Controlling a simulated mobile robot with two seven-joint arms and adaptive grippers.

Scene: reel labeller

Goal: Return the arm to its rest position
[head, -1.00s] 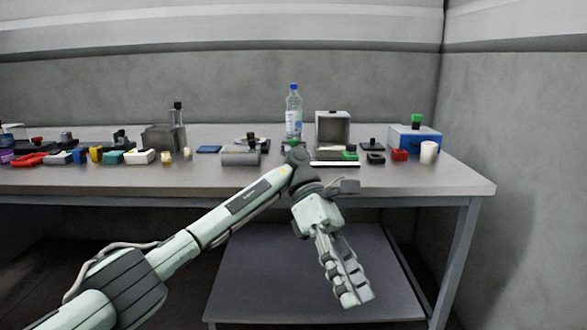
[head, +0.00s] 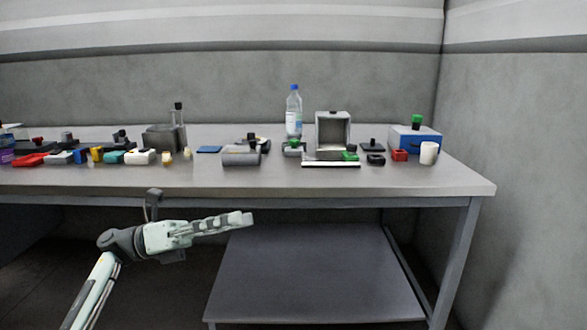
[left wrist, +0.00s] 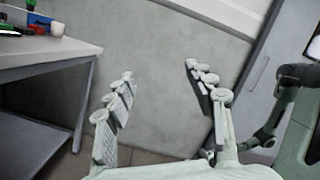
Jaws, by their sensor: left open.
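My left arm comes in from the lower left of the head view. My left gripper (head: 240,219) is in front of the table, below the level of its top, and points right. In the left wrist view its two fingers (left wrist: 158,88) stand wide apart with nothing between them. Behind the gap are the grey wall and a strip of floor. My right gripper does not show in the head view.
The table (head: 330,180) carries several small items, a water bottle (head: 294,112), a grey open box (head: 333,133) and a blue box (head: 414,139). A lower shelf (head: 310,275) lies beneath. Grey walls stand behind and right.

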